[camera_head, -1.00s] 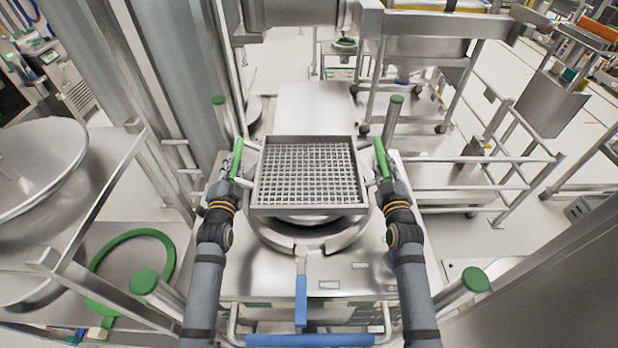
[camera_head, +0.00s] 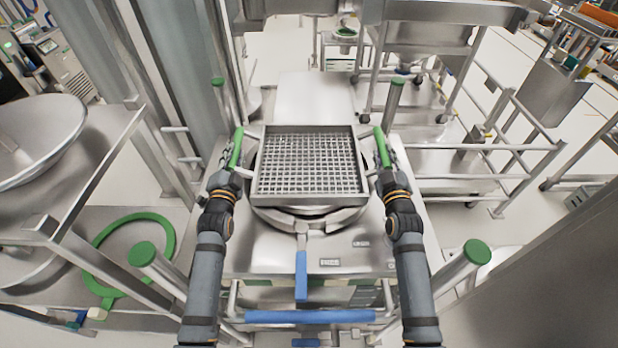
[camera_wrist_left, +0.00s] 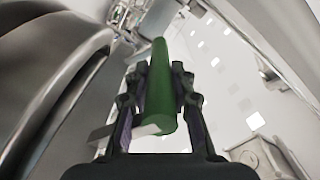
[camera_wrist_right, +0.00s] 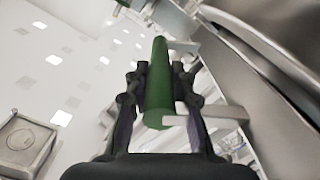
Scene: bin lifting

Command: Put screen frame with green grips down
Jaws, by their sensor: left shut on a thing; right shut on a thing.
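The screen frame is a square metal tray with a wire mesh floor, and its rim (camera_head: 310,190) shows in the middle of the head view. It has a green grip on its left (camera_head: 235,149) and one on its right (camera_head: 382,148). My left gripper (camera_head: 230,160) is shut on the left green grip, which runs between its fingers in the left wrist view (camera_wrist_left: 159,95). My right gripper (camera_head: 388,160) is shut on the right green grip, also between the fingers in the right wrist view (camera_wrist_right: 159,90). The frame is over a round metal vessel (camera_head: 312,219); whether they touch is hidden.
The vessel sits on a steel cart (camera_head: 270,255) with a blue handle bar (camera_head: 310,316) in front. Posts with green caps (camera_head: 142,253) stand around the cart. A shelf with a steel bowl (camera_head: 35,140) is at left; a railed trolley (camera_head: 470,165) is at right.

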